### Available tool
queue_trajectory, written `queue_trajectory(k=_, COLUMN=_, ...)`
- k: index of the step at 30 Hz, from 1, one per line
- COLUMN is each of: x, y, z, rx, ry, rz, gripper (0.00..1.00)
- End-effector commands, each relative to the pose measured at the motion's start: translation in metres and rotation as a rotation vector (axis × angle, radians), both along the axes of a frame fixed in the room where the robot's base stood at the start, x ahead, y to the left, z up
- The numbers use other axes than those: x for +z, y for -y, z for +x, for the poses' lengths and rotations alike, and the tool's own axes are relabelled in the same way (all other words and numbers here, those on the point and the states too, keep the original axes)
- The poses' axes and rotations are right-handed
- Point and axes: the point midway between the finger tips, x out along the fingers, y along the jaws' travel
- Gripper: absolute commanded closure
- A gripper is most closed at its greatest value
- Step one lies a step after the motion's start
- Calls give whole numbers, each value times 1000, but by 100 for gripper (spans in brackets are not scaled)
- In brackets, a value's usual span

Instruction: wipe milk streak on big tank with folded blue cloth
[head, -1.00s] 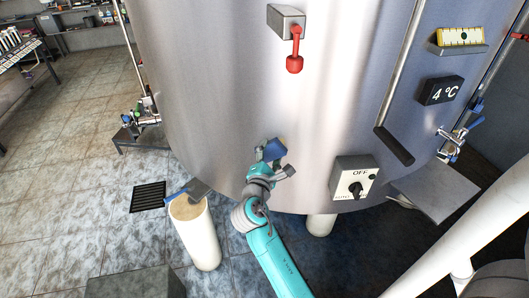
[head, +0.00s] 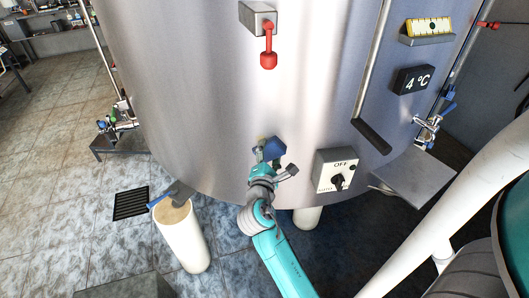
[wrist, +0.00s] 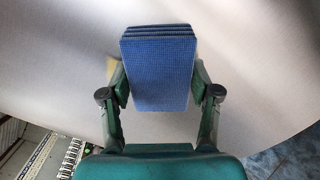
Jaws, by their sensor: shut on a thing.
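The folded blue cloth (head: 269,148) is in my gripper (head: 266,158), against or just in front of the lower wall of the big steel tank (head: 215,85). In the wrist view the cloth (wrist: 158,68) is a layered blue pad between the two green fingers of my gripper (wrist: 160,88), which are shut on its sides. A pale yellowish patch (wrist: 112,67), perhaps the milk streak, shows on the tank wall at the cloth's left edge. The cloth may hide more of it. I cannot tell whether the cloth touches the wall.
A switch box marked OFF (head: 336,171) sits on the tank right of my gripper. A red-handled lever (head: 268,58) is above. A cream post (head: 183,237) with a blue-handled tool (head: 172,194) on top stands at left. A floor drain (head: 131,203) lies beyond it.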

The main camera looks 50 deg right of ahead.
Motion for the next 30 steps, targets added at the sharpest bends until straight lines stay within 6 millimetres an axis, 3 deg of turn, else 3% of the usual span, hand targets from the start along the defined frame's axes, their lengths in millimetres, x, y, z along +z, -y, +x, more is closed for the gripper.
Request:
queue_trajectory(k=10, x=21, y=-2, z=0, rx=1, ry=4, rz=-1, gripper=66)
queue_trajectory(k=16, x=23, y=-3, z=2, rx=2, ry=2, rz=0, gripper=66)
queue_trajectory(k=30, x=24, y=-16, z=32, rx=2, ry=3, rz=-1, gripper=66)
